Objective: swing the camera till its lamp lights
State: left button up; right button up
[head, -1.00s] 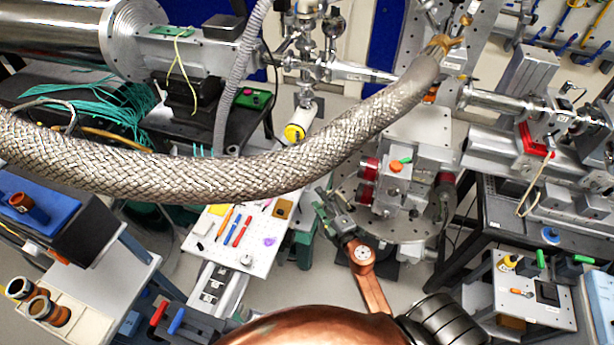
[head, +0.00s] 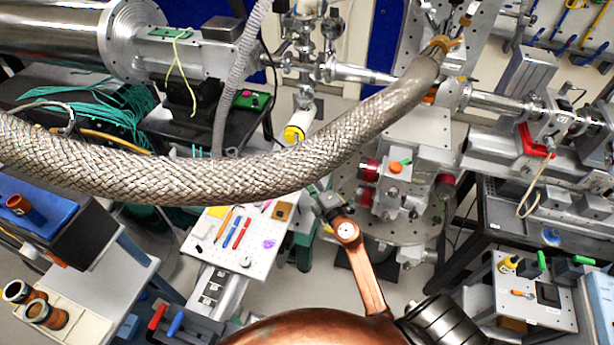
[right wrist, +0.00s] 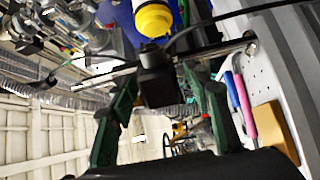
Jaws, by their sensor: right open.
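My right gripper (head: 328,201) reaches in on the copper arm below the braided hose, and the hose partly hides it in the head view. In the right wrist view its green fingers (right wrist: 158,82) are apart, with a black block (right wrist: 155,78) between or just beyond them; I cannot tell whether they touch it. A yellow-capped part (right wrist: 153,19) sits directly above the block. A white cylinder with a yellow end (head: 296,130) hangs below the metal pipework in the head view. I cannot tell for certain which part is the camera, and no lit lamp is identifiable. My left gripper is not in view.
A thick braided hose (head: 240,178) crosses the head view above my right gripper. A white pegboard table (head: 215,250) with pens and small tools stands to its left. A round stage (head: 350,200) with red-ended parts is at its right.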

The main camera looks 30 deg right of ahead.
grip_shut()
dwell(0.5)
